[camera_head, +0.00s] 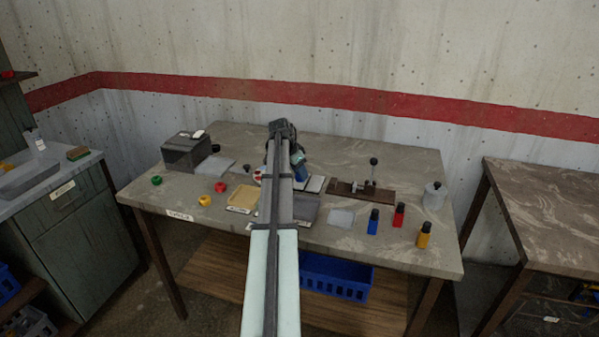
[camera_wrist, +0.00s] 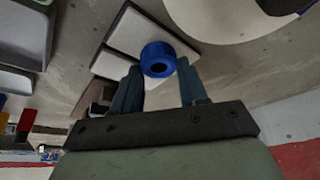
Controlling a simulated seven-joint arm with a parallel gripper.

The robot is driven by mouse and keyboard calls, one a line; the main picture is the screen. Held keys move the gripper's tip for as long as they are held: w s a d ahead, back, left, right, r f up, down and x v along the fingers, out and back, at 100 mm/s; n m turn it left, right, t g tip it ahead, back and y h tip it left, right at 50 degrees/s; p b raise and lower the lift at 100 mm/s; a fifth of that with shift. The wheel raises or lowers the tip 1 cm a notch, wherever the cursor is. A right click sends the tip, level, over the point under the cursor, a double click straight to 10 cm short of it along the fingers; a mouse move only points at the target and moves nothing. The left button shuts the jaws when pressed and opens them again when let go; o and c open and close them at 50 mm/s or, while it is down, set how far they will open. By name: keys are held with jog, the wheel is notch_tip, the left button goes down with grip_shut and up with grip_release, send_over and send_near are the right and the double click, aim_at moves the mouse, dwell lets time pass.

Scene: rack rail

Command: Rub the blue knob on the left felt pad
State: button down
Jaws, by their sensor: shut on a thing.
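My gripper (camera_wrist: 158,85) is shut on the blue knob (camera_wrist: 158,58), a short ring-like piece with a dark hole, held between the fingertips. In the head view my gripper (camera_head: 298,158) is over the middle of the bench, partly hidden by my own arm. Two pale rectangular pads lie side by side under it, one behind the knob (camera_wrist: 138,32) and one beside it (camera_wrist: 108,64). One pale pad also shows in the head view (camera_head: 315,184). The knob overlaps the pads in the wrist view; I cannot tell whether it touches them.
A brown fixture with an upright black-knobbed lever (camera_head: 372,175) stands right of the pads. Blue (camera_head: 373,222), red (camera_head: 399,215) and yellow (camera_head: 424,235) bottles stand at the front right. A yellow tray (camera_head: 244,196) lies left of my arm. A grey box (camera_head: 186,152) stands at the back left.

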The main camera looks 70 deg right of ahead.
jog(key=shift+r, duration=1.4)
jog(key=c, duration=1.2)
grip_release()
grip_shut()
jog(key=shift+f, duration=0.2)
jog(key=shift+f, duration=1)
